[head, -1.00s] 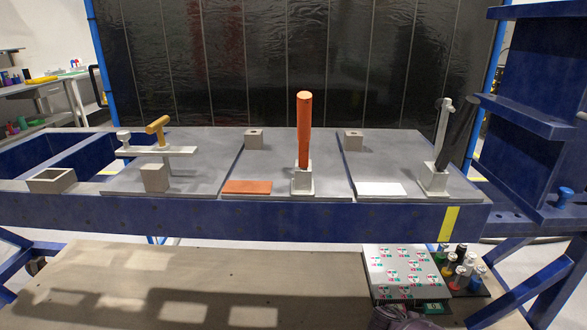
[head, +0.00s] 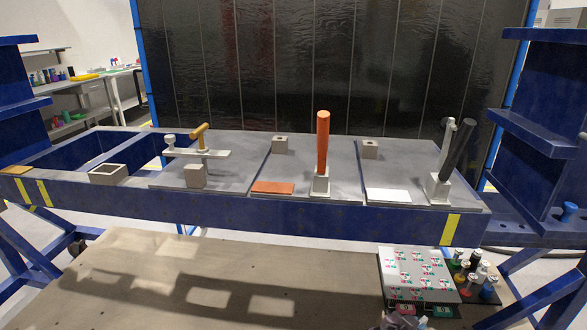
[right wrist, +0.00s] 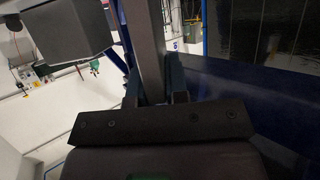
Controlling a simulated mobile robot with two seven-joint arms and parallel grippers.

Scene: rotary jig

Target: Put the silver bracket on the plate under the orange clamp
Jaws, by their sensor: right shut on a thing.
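The orange clamp (head: 322,145) stands on the middle plate (head: 300,173) with its handle upright, on a grey base near the front edge. An orange pad (head: 273,188) lies on that plate, left of the clamp, and a small grey block (head: 282,144) sits at its back. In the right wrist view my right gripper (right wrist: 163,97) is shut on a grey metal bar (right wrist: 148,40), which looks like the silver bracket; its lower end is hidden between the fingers. A grey block (right wrist: 70,30) shows beside it; I cannot tell whether they join. My left gripper is not in view.
The right plate has a black-handled clamp (head: 458,145) and a white pad (head: 388,196). An open grey box (head: 109,174) sits left. A card-covered tray (head: 418,275) and bottles (head: 475,275) are below right.

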